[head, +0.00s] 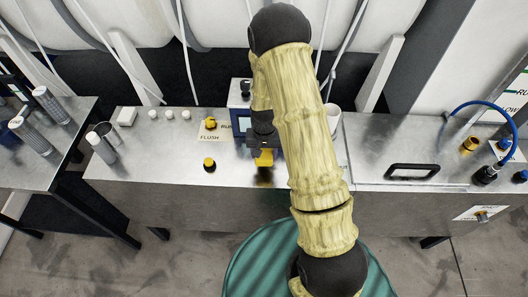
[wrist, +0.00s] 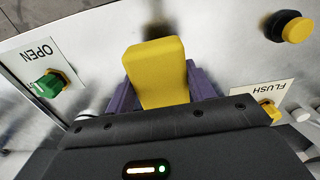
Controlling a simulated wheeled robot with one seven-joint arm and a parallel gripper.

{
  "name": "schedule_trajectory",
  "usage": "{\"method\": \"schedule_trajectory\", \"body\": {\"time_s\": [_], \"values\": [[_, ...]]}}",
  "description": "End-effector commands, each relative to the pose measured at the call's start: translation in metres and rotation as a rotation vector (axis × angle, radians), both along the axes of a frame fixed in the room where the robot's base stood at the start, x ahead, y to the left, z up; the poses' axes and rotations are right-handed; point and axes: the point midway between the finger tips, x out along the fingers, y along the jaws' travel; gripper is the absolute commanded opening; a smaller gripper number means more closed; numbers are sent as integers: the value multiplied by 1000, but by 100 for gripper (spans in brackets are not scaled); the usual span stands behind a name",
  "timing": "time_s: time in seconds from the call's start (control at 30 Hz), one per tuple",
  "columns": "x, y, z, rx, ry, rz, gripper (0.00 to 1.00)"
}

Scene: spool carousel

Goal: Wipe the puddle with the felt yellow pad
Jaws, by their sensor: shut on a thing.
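The felt yellow pad (wrist: 158,72) is between the purple fingers of my gripper (wrist: 160,88) in the wrist view, and the gripper is shut on it. In the head view the pad (head: 265,158) shows below my dark wrist, over the metal bench top (head: 236,186). I cannot tell whether the pad touches the bench. A dark smudge lies on the metal past the pad in the wrist view; I cannot tell whether it is a reflection or liquid. I cannot make out a clear puddle in either view. My arm hides the middle of the bench.
A yellow button (head: 209,163) stands left of the pad, with a yellow knob (head: 210,123) by the FLUSH label behind it. A green knob (wrist: 48,84) sits by the OPEN label. A black handle (head: 412,170) is at right. The bench front left is clear.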

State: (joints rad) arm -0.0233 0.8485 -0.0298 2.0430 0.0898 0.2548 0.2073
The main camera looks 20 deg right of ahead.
Motion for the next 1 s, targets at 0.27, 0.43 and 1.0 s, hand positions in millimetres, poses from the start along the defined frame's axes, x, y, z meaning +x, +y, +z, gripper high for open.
{"method": "schedule_trajectory", "body": {"time_s": [0.27, 0.43, 1.0], "values": [[4, -1, 28, -1, -11, 1, 36], [3, 0, 29, -1, -8, 1, 36], [4, 0, 27, 0, -4, 8, 36]]}}
